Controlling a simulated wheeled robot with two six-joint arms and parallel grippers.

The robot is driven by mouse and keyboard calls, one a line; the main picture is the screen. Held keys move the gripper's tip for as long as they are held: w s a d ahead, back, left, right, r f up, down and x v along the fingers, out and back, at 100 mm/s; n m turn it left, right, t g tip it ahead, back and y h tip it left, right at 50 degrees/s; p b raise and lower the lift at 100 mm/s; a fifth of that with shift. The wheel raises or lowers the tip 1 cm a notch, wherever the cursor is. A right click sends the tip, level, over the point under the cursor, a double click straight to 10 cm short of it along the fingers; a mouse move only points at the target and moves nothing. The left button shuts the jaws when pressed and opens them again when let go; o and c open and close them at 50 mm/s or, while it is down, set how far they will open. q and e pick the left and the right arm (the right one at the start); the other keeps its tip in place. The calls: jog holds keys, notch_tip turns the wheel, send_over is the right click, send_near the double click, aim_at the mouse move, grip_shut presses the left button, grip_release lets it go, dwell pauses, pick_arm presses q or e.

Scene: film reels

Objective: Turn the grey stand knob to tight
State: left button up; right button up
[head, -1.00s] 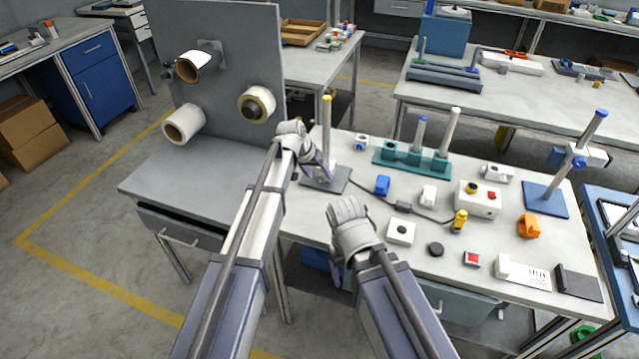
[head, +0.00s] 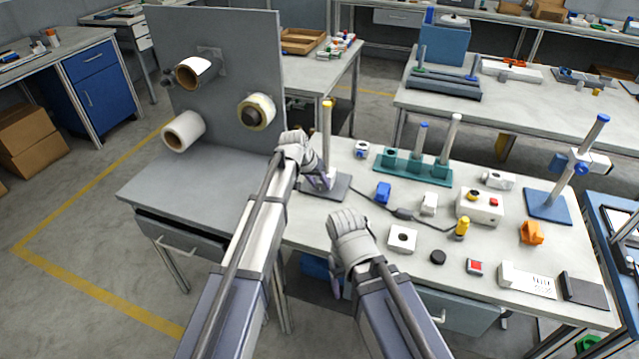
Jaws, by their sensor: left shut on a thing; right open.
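The grey stand has a flat dark grey base plate (head: 339,190) at the left part of the middle table. Its upright post (head: 327,130) is tan with a yellow top. My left gripper (head: 319,181) reaches over from the left and is low at the stand, shut beside the foot of the post. The knob is hidden behind my gripper and cannot be made out, so what lies between the fingers is not clearly seen; it is at the knob's likely place. My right gripper (head: 338,284) is open and empty, in front of the table's near edge, apart from the stand.
A teal rack (head: 412,166) with posts stands behind. A blue block (head: 383,192), a white square part (head: 402,238) and a control box (head: 479,204) with a cable lie to the right. A grey panel (head: 215,90) with rolls rises at the left. A blue stand (head: 547,203) is far right.

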pick_arm(q)
grip_shut()
jog(key=shift+s+d+y, duration=0.1)
jog(key=shift+y, duration=0.2)
jog(key=shift+s+d+t+y, duration=0.15)
jog(key=shift+t+y, duration=0.25)
jog(key=shift+y, duration=0.4)
jog(key=shift+d+f+m+t+y, duration=0.15)
jog(key=shift+m+y, duration=0.1)
jog(key=shift+y, duration=0.2)
jog(key=shift+d+m+t+y, duration=0.15)
jog(key=shift+m+y, duration=0.1)
jog(key=shift+y, duration=0.2)
jog(key=shift+t+y+b, duration=0.3)
jog(key=shift+y+b, duration=0.4)
jog(key=shift+y, duration=0.3)
jog(key=o, duration=1)
grip_release()
